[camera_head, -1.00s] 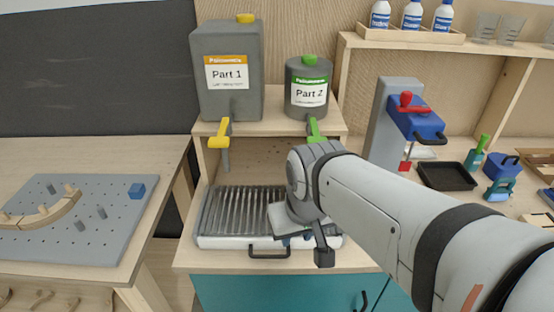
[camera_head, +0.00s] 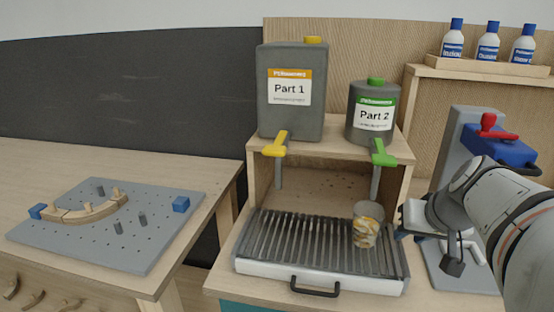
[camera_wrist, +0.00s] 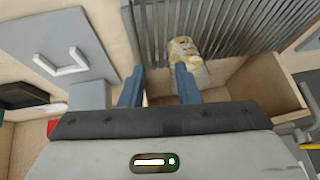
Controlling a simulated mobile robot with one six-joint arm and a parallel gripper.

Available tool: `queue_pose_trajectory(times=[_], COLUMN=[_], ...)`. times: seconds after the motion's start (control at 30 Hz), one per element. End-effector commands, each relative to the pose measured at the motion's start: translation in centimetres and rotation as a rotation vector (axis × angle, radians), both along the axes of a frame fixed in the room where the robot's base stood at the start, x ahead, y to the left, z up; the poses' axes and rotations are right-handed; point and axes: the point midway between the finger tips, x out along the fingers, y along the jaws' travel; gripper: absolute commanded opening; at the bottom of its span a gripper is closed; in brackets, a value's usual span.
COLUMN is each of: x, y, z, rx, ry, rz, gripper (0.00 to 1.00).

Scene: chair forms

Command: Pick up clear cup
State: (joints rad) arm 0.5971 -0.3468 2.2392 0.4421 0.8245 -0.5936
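The clear cup (camera_head: 367,226) stands on the right part of the slatted grate, below the Part 2 container's green tap. It looks see-through with yellow-brown and whitish patches. My gripper (camera_head: 400,233) is just right of the cup in the head view, mostly hidden by its own body. In the wrist view, the two blue fingers of my gripper (camera_wrist: 159,80) are apart with nothing between them. The cup (camera_wrist: 187,62) is ahead of the fingers, nearly in line with the right fingertip. I cannot tell whether that finger touches it.
The grate tray (camera_head: 320,277) has a black front handle. The Part 1 container (camera_head: 290,105) and Part 2 container (camera_head: 371,112) stand on the shelf above, taps hanging over the grate. A grey stand with a blue press (camera_head: 500,150) is at right. A pegboard (camera_head: 150,225) lies left.

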Motion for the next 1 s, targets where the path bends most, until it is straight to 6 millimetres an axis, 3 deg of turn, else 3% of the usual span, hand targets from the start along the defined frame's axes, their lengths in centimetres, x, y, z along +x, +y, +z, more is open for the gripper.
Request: queue_pose_trajectory(times=[0.1,0.3,0.53,0.67,0.8,1.0], x=[2.6,5.5,7.1,9.1,10.3,10.8], y=[0.1,0.0,0.0,0.1,0.0,0.0], z=[0.1,0.0,0.0,0.0,-1.8,-2.6], rx=[0.002,0.001,0.001,0.0,0.002,0.0], ry=[0.003,0.003,0.002,0.004,0.004,0.002], rz=[0.005,-0.002,-0.004,-0.002,-0.005,-0.006], gripper=[0.29,0.29,0.29,0.29,0.29,0.29])
